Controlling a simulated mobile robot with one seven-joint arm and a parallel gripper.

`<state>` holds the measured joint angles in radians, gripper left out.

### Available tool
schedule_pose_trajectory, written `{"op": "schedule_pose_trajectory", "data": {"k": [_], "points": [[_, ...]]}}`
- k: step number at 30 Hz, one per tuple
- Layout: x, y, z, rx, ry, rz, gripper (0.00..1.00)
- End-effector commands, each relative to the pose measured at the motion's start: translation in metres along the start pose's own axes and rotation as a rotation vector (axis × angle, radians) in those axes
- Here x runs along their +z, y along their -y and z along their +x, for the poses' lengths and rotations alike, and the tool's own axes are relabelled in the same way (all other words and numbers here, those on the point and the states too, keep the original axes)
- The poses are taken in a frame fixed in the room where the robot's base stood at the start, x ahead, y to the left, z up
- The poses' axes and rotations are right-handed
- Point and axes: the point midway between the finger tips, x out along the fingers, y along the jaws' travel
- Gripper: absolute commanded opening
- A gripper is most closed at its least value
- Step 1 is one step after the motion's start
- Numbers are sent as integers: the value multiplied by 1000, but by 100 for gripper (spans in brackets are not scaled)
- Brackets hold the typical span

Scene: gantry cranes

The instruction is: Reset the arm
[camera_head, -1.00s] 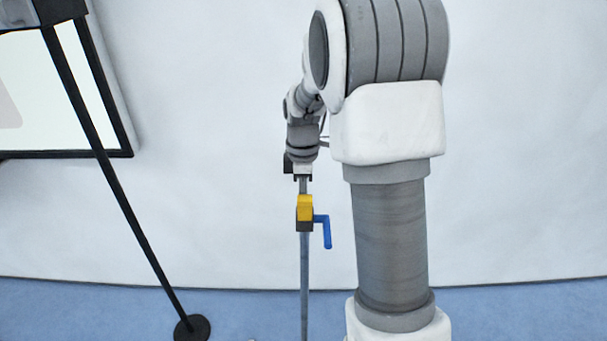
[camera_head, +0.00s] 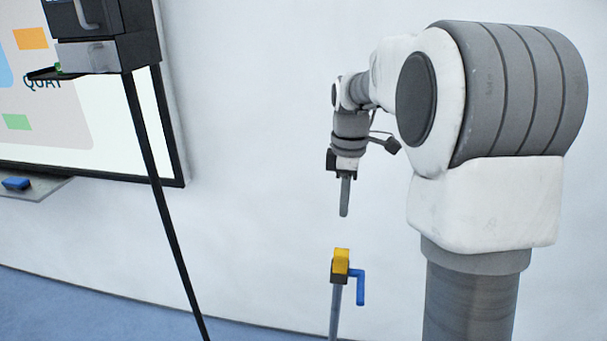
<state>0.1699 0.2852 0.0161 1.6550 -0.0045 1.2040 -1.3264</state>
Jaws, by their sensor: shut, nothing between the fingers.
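My gripper (camera_head: 344,210) hangs straight down at the end of my arm, near the middle of the head view. Its grey fingers are together and hold nothing. Below its tips is a stand with a yellow and dark head (camera_head: 341,263) and a blue crank handle (camera_head: 360,286) on its right side. In the picture a gap of white wall shows between the fingertips and the yellow head. The depth between them is hard to judge. The foot of the stand is out of view.
A dark box (camera_head: 103,40) on a thin black pole (camera_head: 160,200) stands at the left. Behind it is a framed board (camera_head: 120,140) with coloured patches and a ledge holding a blue block (camera_head: 16,183). The white wall around my gripper looks clear.

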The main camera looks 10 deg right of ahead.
Motion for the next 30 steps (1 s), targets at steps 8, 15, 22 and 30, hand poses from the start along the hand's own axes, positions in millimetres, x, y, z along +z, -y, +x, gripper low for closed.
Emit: {"op": "schedule_pose_trajectory", "data": {"k": [8, 15, 22, 30], "points": [[-2, 32, -26, 65, -21, 144, 0], [0, 94, -55, 167, -90, 423, 0], [7, 153, -64, 241, -191, 689, 0], [17, 213, -54, 287, -341, 982, 0]]}}
